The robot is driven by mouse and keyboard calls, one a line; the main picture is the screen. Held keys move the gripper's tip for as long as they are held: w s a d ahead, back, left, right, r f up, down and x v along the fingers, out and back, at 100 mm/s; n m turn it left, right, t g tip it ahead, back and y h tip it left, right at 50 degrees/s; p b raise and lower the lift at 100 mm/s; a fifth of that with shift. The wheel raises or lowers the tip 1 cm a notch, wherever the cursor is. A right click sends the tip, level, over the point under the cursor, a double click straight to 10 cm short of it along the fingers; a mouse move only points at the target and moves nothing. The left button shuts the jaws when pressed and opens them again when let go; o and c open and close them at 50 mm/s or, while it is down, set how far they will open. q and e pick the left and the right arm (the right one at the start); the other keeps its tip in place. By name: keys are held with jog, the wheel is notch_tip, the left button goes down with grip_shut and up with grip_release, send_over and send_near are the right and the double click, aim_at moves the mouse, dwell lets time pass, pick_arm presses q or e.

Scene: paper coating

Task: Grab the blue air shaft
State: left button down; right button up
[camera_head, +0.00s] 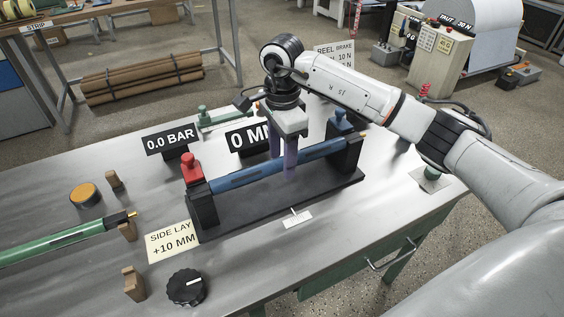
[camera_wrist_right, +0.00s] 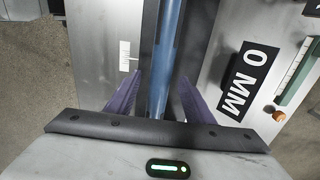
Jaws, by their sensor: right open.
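The blue air shaft (camera_head: 240,179) lies across a black cradle (camera_head: 274,205) on the metal table, its ends in two black end blocks. My right gripper (camera_head: 290,172) points down at the middle of the shaft. In the right wrist view the shaft (camera_wrist_right: 164,62) runs between the two purple fingers of the right gripper (camera_wrist_right: 158,90), with a gap on each side. The fingers are open around it. I cannot tell how low the fingertips reach beside the shaft. My left gripper is not in view.
A red knob (camera_head: 191,168) and a blue knob (camera_head: 338,120) top the end blocks. A green shaft (camera_head: 60,243) lies at left. A black dial (camera_head: 187,288), wooden blocks and signs stand around the cradle. The front right tabletop is clear.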

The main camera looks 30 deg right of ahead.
grip_shut()
jog(key=shift+r, duration=0.1)
